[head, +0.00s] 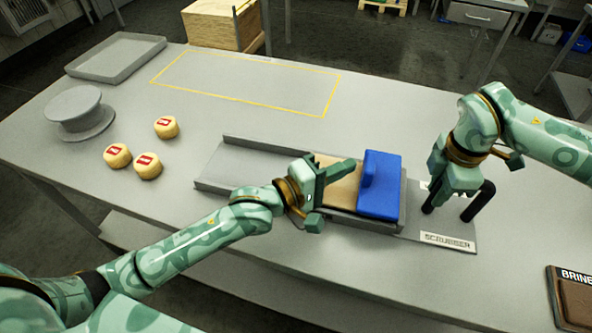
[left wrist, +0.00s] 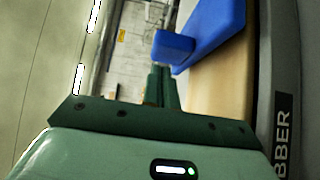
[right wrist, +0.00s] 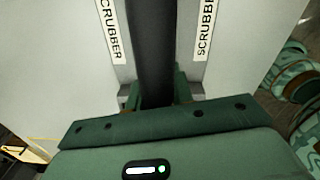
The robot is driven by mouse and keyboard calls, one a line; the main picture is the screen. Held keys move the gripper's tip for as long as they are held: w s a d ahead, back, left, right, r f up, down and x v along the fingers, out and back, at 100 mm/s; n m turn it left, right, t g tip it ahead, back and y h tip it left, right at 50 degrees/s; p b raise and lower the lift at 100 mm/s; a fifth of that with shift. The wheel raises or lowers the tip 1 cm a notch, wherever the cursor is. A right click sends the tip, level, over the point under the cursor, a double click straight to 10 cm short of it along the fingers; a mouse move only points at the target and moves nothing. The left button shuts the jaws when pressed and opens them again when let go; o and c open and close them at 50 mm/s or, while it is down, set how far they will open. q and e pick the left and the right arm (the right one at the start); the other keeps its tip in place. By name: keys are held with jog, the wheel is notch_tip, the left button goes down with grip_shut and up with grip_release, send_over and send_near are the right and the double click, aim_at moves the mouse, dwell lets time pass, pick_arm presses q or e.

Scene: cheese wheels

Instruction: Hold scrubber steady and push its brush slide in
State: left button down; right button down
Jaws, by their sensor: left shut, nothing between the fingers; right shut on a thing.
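The scrubber is a long grey tray-like track (head: 240,180) on the table, with a labelled plate and a black handle (head: 482,203) at its right end. Its blue brush slide (head: 382,183) sits across the right part of the track, with a raised blue lug and a tan surface (head: 340,192) to its left. My left gripper (head: 350,164) is shut and empty above the tan part, fingers pointing at the lug. In the left wrist view, the lug (left wrist: 174,46) is just ahead of the fingertips; I cannot tell whether they touch. My right gripper (head: 443,199) is shut on the black handle.
Three cheese wheels (head: 148,166) with red labels lie left of the scrubber, near a round grey stand (head: 78,112). An empty grey tray (head: 117,57) is at the far left. A yellow-outlined area (head: 245,82) behind is clear. A brown "BRINE" item (head: 572,298) is at front right.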

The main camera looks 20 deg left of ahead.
pick_arm(q)
jog(key=a, duration=0.2)
jog(key=s+a, duration=0.1)
jog(key=shift+s+a+f, duration=0.1)
jog(key=shift+a+f, duration=0.05)
jog(key=shift+a, duration=0.25)
jog(key=v, duration=0.8)
jog(key=shift+s, duration=0.15)
jog(key=shift+a, duration=0.15)
pick_arm(e)
jog(key=c, duration=0.6)
grip_release()
jog(key=shift+r, duration=0.1)
jog(key=shift+r+p, duration=4.2)
jog(key=shift+r, duration=1.25)
pick_arm(q)
notch_tip(320, 180, up, 10)
jog(key=shift+s+r, duration=0.25)
